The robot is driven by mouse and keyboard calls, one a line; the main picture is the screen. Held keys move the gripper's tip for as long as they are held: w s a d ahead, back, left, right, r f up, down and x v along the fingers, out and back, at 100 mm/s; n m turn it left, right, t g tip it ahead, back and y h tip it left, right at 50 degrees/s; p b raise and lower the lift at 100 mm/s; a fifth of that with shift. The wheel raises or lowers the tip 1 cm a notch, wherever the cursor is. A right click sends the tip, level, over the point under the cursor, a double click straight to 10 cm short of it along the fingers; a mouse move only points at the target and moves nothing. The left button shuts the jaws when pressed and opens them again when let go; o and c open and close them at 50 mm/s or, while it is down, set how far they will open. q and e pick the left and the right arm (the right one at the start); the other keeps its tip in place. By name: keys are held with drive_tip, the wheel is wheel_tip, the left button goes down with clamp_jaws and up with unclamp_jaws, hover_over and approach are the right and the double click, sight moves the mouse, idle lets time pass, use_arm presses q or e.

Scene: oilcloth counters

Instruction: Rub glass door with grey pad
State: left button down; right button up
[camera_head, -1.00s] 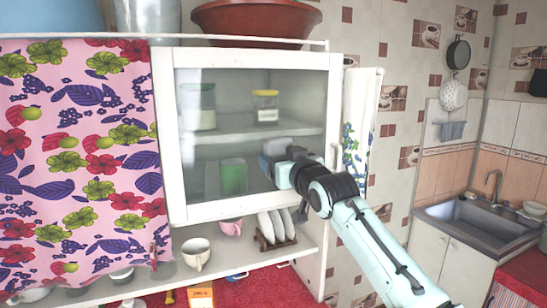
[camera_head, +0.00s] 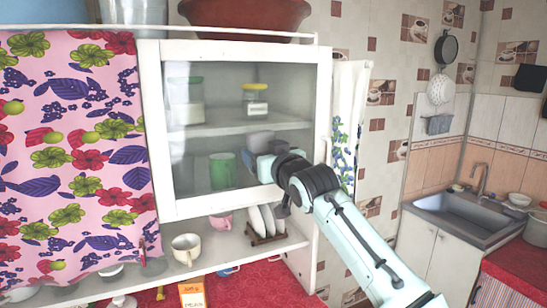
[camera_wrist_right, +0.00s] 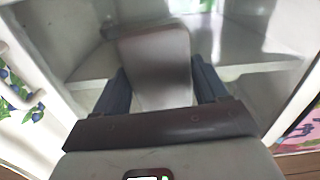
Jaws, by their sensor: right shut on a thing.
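The glass door (camera_head: 212,125) is a white-framed pane on the wall cabinet, and it is closed. My right gripper (camera_head: 267,160) is in front of the lower right part of the pane. It is shut on the grey pad, which shows as a brownish-grey block (camera_wrist_right: 155,62) between the two dark blue fingers in the right wrist view. In the head view the pad is small and partly hidden by the gripper. The pad is at or very close to the glass; I cannot tell whether it touches. My left gripper is not in view.
Behind the glass stand jars and a green cup (camera_head: 222,170). A cream mug (camera_head: 186,248) and a plate rack (camera_head: 265,222) are on the open shelf below. A flowered curtain (camera_head: 70,150) hangs at left, a towel (camera_head: 346,125) at right.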

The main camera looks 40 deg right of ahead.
drive_tip(key=shift+w+a+b, duration=0.2)
drive_tip(key=shift+a, duration=0.4)
drive_tip(key=shift+w+a+b, duration=0.15)
drive_tip(key=shift+a+b, duration=0.05)
drive_tip(key=shift+a, duration=0.4)
drive_tip(key=shift+w+a+b, duration=0.2)
drive_tip(key=shift+w+a, duration=0.05)
drive_tip(key=shift+a, duration=0.75)
drive_tip(key=shift+w+a+b, duration=0.25)
drive_tip(key=shift+a, duration=0.7)
drive_tip(key=shift+w+a+b, duration=0.2)
drive_tip(key=shift+w+a, duration=0.05)
drive_tip(key=shift+a, duration=0.75)
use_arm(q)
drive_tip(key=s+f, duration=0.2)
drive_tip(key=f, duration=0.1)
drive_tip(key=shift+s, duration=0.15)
use_arm(e)
drive_tip(key=shift+s, duration=0.1)
drive_tip(key=shift+s+a+f+b, duration=0.15)
drive_tip(key=shift+s+f+b, duration=0.05)
drive_tip(key=shift+s+b, duration=0.3)
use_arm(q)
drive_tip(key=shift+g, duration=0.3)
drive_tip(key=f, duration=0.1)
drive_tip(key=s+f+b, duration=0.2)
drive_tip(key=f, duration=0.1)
use_arm(e)
approach(224, 154)
drive_tip(key=shift+w, duration=0.35)
